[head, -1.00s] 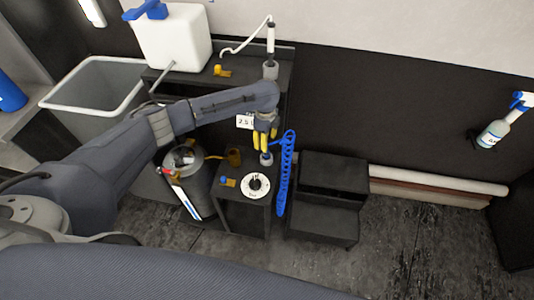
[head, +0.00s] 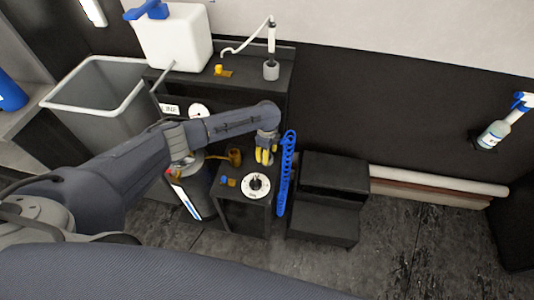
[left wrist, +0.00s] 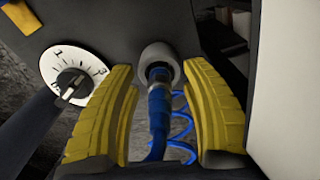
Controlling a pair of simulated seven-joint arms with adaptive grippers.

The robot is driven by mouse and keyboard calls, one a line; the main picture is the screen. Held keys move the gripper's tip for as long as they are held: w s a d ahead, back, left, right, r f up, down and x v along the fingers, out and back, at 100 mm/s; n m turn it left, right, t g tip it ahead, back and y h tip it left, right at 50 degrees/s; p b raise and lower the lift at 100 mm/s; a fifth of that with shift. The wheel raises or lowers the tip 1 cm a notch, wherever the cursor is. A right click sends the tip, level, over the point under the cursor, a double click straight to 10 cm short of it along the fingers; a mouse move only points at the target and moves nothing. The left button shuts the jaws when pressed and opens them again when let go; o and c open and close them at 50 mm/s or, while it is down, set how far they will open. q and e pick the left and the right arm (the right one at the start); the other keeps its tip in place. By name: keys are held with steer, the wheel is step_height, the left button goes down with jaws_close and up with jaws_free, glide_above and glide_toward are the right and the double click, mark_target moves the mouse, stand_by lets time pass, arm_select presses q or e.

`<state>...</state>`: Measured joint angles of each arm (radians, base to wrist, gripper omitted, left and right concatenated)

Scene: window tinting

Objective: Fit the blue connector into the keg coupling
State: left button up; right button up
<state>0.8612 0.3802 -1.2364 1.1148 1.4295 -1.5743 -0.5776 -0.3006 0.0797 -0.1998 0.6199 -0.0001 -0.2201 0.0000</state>
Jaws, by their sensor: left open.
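The blue connector (left wrist: 158,108) stands at the end of a blue coiled hose (head: 286,175), with its metal tip in a round grey holder (left wrist: 160,58). My left gripper (head: 265,156) is low over the right side of the small black stand. In the left wrist view its yellow fingers (left wrist: 160,72) are open, one on each side of the connector, with gaps visible. In the head view the gripper hides the connector. The keg (head: 192,200) stands left of the stand. Its top and the coupling are largely hidden behind my arm. My right gripper is not in view.
A white dial (head: 256,186) sits on the small stand (head: 243,212), and a yellow fitting (head: 234,157) is near the keg. A black shelf (head: 240,72) with a white container (head: 175,38) is behind. Black steps (head: 325,225) stand to the right; floor is clear beyond.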

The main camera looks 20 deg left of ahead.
arm_select(q)
steer(key=shift+f, duration=0.15)
steer(key=shift+c, duration=0.3)
jaws_close()
stand_by(0.3)
